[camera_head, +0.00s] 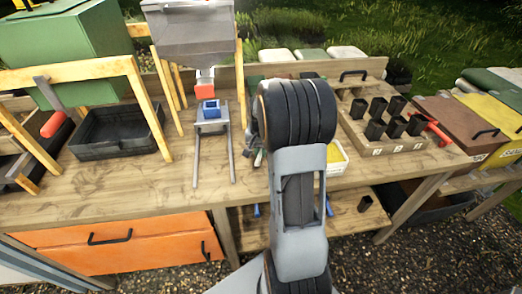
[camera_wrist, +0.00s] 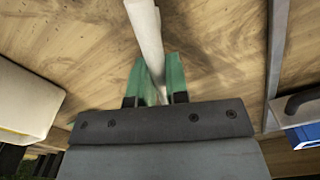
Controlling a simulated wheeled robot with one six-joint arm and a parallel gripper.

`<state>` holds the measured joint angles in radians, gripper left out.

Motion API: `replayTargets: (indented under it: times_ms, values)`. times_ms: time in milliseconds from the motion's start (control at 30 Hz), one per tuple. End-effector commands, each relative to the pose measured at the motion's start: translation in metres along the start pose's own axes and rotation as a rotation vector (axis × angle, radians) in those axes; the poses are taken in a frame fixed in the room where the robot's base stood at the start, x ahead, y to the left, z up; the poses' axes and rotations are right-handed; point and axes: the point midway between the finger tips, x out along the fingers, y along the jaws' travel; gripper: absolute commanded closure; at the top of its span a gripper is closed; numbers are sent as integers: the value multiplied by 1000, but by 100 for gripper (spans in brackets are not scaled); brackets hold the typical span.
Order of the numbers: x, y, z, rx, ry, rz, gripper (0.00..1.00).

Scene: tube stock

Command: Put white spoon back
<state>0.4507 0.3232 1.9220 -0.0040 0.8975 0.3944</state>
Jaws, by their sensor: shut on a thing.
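In the wrist view, my gripper (camera_wrist: 158,85) has its two green fingers closed on a long white handle, which I take to be the white spoon (camera_wrist: 146,28). The handle runs from between the fingers up past the top edge of the picture. Its far end is out of view, and I cannot tell whether it touches the wooden bench (camera_wrist: 215,50) behind it. In the head view, my arm hides the gripper and the spoon.
A white tub (camera_wrist: 22,100) lies left in the wrist view; a grey rail and a blue part (camera_wrist: 305,134) are at right. In the head view, a block with black pots (camera_head: 385,140) stands right, a hopper stand (camera_head: 195,30) and black tray (camera_head: 118,132) left.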

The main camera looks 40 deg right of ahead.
Motion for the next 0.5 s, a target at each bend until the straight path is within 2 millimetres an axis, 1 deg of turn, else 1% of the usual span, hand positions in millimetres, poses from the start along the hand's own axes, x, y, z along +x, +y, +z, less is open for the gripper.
replayTargets:
  times_ms: [500]
  values:
    - [10,0,0,0,0,0,100]
